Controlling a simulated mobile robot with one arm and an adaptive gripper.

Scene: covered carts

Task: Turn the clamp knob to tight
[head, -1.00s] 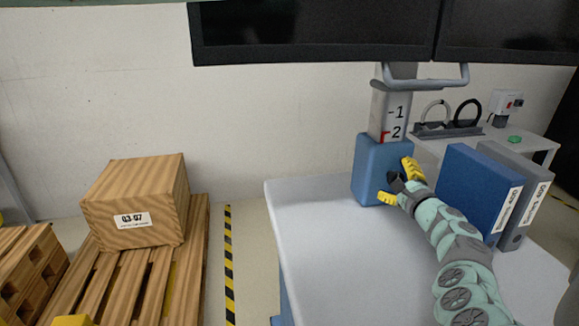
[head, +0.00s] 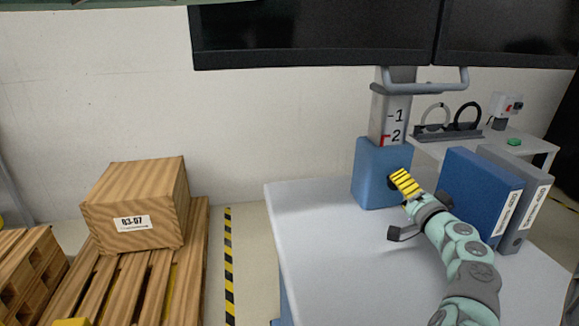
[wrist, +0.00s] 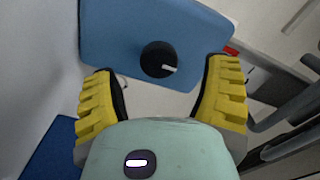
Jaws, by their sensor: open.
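The clamp knob (wrist: 159,60) is round and black with a white pointer line. In the wrist view it sits on the face of the blue clamp block (wrist: 110,30), with the line pointing to the right. In the head view the blue block (head: 372,180) stands on the cart at the foot of the post, and the knob is mostly hidden behind my gripper. My gripper (wrist: 163,90) is open, with its yellow fingers on either side of the knob in the wrist view and apart from it. It also shows in the head view (head: 404,184), in front of the block.
The white cart top (head: 320,240) is clear left of my arm. Blue and grey binders (head: 480,190) stand close to the right of my arm. A post with a scale (head: 390,115) rises from the block to dark monitors (head: 310,30). A wooden box (head: 135,205) sits on a pallet.

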